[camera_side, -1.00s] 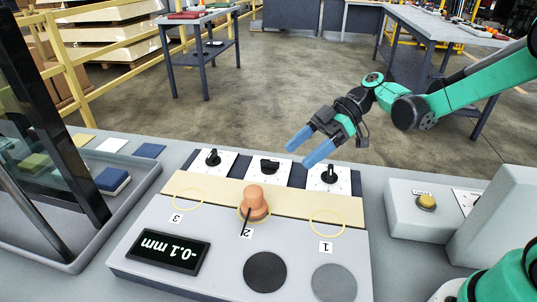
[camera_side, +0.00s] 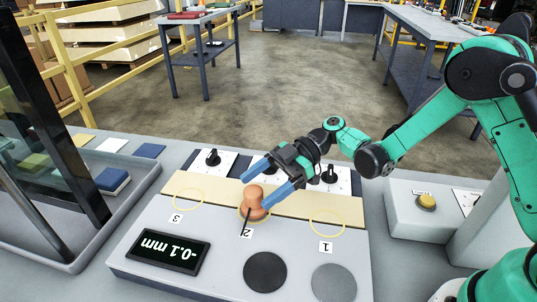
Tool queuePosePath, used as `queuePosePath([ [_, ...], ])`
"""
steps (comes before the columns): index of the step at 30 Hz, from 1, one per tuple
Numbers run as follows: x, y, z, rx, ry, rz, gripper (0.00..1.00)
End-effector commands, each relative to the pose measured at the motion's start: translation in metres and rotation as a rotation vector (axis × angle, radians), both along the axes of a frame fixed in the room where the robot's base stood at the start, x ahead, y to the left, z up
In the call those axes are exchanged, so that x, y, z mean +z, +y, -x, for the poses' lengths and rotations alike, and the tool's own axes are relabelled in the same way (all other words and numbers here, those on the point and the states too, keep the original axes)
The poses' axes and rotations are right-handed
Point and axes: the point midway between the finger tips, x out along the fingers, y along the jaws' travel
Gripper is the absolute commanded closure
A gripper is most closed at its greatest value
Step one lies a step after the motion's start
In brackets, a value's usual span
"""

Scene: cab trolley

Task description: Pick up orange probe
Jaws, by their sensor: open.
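The orange probe (camera_side: 252,199) stands upright on the board at the spot labelled 2, with a dark thin pointer or cable at its front. My gripper (camera_side: 260,186) is open, with its two blue fingers pointing left and down at the probe. One finger is behind the probe's top and the other is at its right side. I cannot tell whether either finger touches it.
A display (camera_side: 165,251) reading -0.1 mm is at the board's front left. A dark disc (camera_side: 265,272) and a grey disc (camera_side: 334,283) lie at the front. Black knobs stand behind the probe. A button box (camera_side: 415,215) is right; a tray (camera_side: 66,262) is left.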

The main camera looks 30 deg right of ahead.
Motion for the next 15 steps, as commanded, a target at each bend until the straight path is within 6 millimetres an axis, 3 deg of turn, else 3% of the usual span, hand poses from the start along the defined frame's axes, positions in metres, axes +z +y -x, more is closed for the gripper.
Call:
queuePosePath([
  [4, -0.006, 0.017, 0.0, 0.001, -0.001, 0.0, 0.2],
  [12, -0.007, 0.02, 0.0, -0.001, 0.0, 0.0, 0.2],
  [15, -0.007, 0.02, 0.0, -0.001, 0.0, 0.0, 0.48],
])
